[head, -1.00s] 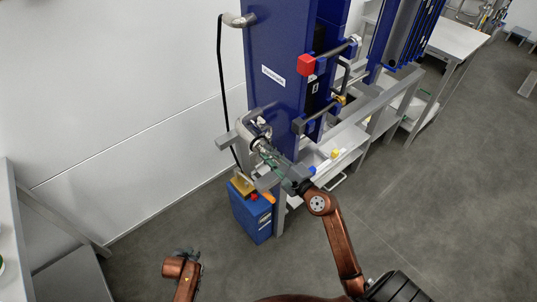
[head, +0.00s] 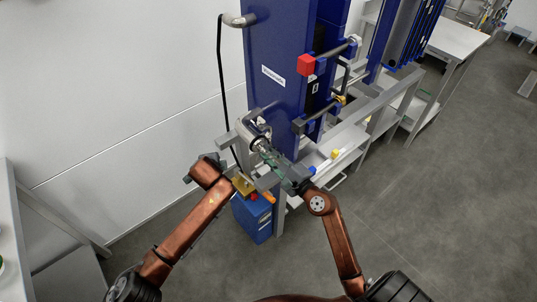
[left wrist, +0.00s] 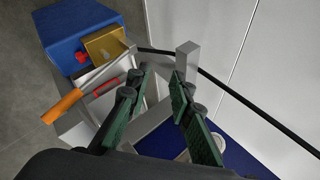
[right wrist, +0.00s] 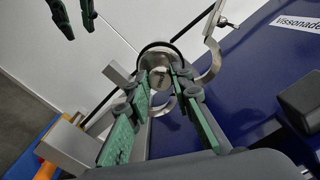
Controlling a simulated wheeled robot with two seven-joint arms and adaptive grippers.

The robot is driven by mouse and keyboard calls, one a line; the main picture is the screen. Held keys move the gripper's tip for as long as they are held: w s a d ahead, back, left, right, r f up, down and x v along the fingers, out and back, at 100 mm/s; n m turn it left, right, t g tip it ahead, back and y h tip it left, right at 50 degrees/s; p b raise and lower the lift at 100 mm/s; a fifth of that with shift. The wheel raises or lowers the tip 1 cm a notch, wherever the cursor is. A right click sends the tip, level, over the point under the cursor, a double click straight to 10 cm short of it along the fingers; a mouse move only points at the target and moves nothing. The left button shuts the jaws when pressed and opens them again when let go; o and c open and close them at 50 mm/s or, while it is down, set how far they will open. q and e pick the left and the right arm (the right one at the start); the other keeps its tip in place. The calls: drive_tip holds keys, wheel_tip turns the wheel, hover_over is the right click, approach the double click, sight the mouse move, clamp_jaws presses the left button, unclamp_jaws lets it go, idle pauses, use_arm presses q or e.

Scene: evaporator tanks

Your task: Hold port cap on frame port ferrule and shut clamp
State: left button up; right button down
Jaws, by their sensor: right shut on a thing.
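My right gripper (right wrist: 164,80) is shut on the port cap (right wrist: 158,72), a round steel disc between its green-padded fingers. The cap is in front of the frame port (head: 256,130); it hides most of the ferrule, and I cannot tell whether they touch. A dark ring shows around the cap's far edge. The clamp (right wrist: 210,62) has its curved steel jaws spread open around the port. In the head view the right gripper (head: 266,153) reaches up to the port. My left gripper (left wrist: 159,78) is open and empty, left of the port; its fingers also show in the right wrist view (right wrist: 75,14).
A grey post (left wrist: 187,60) and black hose (head: 221,85) are close to my left gripper. The blue evaporator frame (head: 280,75) rises behind; a white wall is left.

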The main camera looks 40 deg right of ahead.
sight(254, 123)
use_arm(q)
drive_tip(key=s+d+r+m+t, duration=0.2)
drive_tip(key=s+d+r+m, duration=0.35)
drive_tip(key=r, duration=0.55)
drive_tip(key=s+d+r+m+t, duration=0.2)
drive_tip(key=s+d+r+m, duration=0.3)
drive_tip(key=r, duration=0.6)
drive_tip(key=shift+n+y, duration=0.4)
drive_tip(key=shift+n, duration=0.05)
drive_tip(key=shift+w+d+f, duration=0.55)
drive_tip(key=shift+w+f, duration=0.1)
drive_tip(key=shift+w, duration=0.15)
drive_tip(key=shift+w+d+f, duration=0.55)
drive_tip(key=shift+w+f, duration=0.05)
drive_tip(key=shift+w, duration=0.25)
drive_tip(key=shift+w+d+f, duration=0.55)
drive_tip(key=shift+w+f, duration=0.1)
drive_tip(key=shift+w, duration=0.15)
drive_tip(key=shift+c, duration=0.6)
clamp_jaws()
drive_tip(key=shift+d+r, duration=0.1)
